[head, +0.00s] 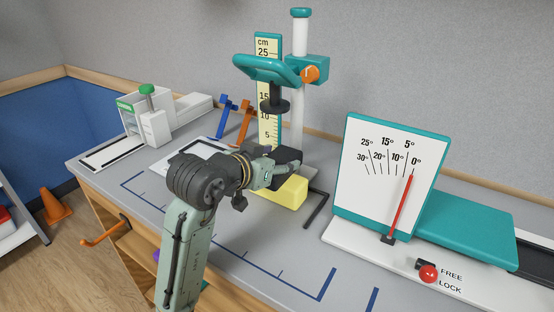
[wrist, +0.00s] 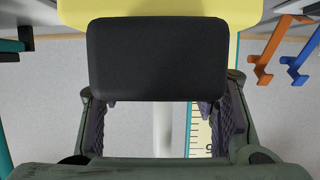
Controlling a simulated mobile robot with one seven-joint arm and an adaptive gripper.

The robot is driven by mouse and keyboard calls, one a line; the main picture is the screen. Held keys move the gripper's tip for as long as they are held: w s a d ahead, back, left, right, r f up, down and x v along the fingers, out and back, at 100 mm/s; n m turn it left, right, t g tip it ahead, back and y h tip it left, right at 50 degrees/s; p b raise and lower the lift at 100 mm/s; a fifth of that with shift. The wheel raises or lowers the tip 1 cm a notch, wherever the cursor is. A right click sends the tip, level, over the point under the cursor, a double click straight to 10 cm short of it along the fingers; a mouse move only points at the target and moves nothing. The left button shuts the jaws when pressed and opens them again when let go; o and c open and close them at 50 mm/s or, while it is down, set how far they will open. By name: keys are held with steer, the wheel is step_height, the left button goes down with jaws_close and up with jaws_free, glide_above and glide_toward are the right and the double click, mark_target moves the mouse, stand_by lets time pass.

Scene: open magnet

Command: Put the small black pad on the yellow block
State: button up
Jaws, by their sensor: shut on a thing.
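My gripper (head: 270,172) reaches in from the left over the bench, at the yellow block (head: 290,193). It is shut on the small black pad (head: 288,156), which shows just above the block in the head view. In the wrist view the black pad (wrist: 158,60) sits level between my two fingers (wrist: 160,112), with the yellow block (wrist: 160,10) behind its upper edge. I cannot tell whether the pad touches the block. My gripper hides part of the block's left side in the head view.
A teal press head with a black foot (head: 275,104) hangs above on a white post (head: 299,105), beside a cm scale (head: 267,45). A black bent rod (head: 318,210) lies right of the block. An angle gauge (head: 385,175) stands further right. The front bench is clear.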

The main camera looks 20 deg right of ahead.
steer(key=shift+f, duration=0.25)
steer(key=o, duration=1)
steer(key=shift+o, duration=0.2)
steer(key=shift+r, duration=0.1)
